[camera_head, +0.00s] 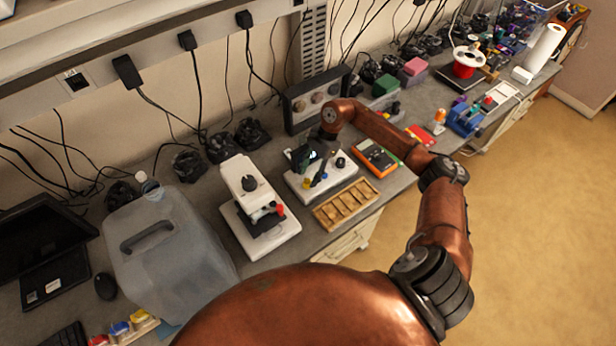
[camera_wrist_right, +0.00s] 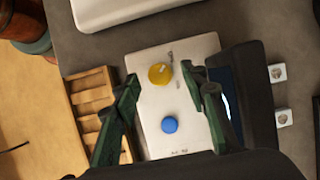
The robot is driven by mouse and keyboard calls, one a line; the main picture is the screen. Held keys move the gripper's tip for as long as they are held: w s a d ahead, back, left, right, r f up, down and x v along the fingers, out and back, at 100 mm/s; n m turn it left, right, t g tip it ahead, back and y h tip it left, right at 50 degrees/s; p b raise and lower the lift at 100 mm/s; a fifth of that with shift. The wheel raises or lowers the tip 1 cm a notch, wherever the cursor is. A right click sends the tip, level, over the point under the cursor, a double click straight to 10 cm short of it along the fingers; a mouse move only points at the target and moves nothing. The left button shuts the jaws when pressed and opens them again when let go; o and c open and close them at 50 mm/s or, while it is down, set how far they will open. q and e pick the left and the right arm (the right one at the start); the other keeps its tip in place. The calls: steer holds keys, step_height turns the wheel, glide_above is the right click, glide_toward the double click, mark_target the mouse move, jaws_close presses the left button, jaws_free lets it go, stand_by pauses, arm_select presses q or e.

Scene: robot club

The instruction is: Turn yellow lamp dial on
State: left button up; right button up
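The yellow dial (camera_wrist_right: 160,74) is a round knob with a light mark, set on a pale panel (camera_wrist_right: 150,113) in the right wrist view. A blue round knob (camera_wrist_right: 169,125) sits on the same panel. In the head view the pale device (camera_head: 337,181) stands on the bench, partly hidden by my right gripper (camera_head: 316,162), which is over it. In the right wrist view the two dark green fingers (camera_wrist_right: 161,79) are apart, one to each side of the yellow dial, with nothing between them held. I cannot tell their height above it. My left gripper is not in view.
A white microscope-like device (camera_head: 248,182) stands left of the pale device. A wooden slotted tray (camera_head: 346,207) lies in front, and an orange multimeter (camera_head: 376,157) lies to the right. A dark box with dials (camera_head: 313,97) stands behind. A large water jug (camera_head: 168,250) is at left.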

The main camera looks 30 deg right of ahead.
steer(key=shift+a+f, duration=0.2)
steer(key=shift+f, duration=0.55)
steer(key=shift+s+a+f, duration=0.1)
steer(key=shift+f, duration=0.05)
steer(key=shift+c, duration=0.3)
steer(key=c, duration=0.8)
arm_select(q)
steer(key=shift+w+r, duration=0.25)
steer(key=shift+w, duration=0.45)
arm_select(e)
jaws_close()
